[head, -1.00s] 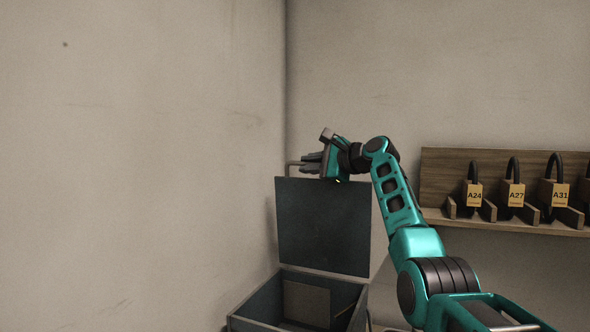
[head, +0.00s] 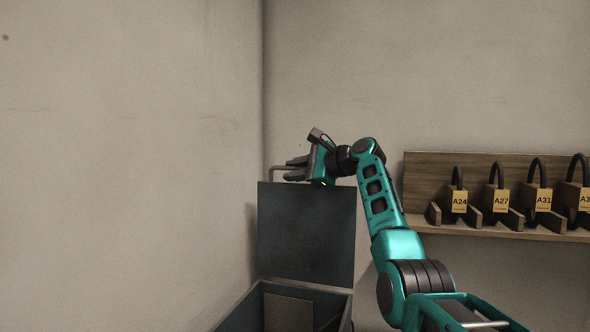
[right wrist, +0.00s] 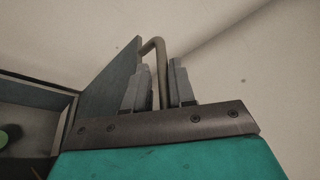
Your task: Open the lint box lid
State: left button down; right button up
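The lint box (head: 236,312) is a dark box at the bottom of the head view, partly cut off by the frame. Its dark lid (head: 306,234) stands up steeply at the back, so the box is open. A bent metal handle (head: 275,171) is at the lid's top edge. My right gripper (head: 296,168) is at this edge with its fingers pointing left. In the right wrist view the handle (right wrist: 160,66) passes between the two close-set fingers, which look shut on it. The lid (right wrist: 112,88) shows beside the fingers. My left gripper is not in view.
A wooden shelf (head: 500,230) on the right wall holds several dark looped items with yellow tags such as A24 (head: 459,201). Plain walls meet in a corner just behind the lid. The left side of the head view is free.

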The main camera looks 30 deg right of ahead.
jog(key=shift+o, duration=1.2)
jog(key=shift+s+d+r, duration=0.15)
jog(key=shift+s+d, duration=0.1)
jog(key=shift+s, duration=0.25)
jog(key=b+v, duration=0.2)
jog(key=v, duration=0.9)
jog(key=shift+s+r+b, duration=0.2)
jog(key=shift+s+b, duration=0.2)
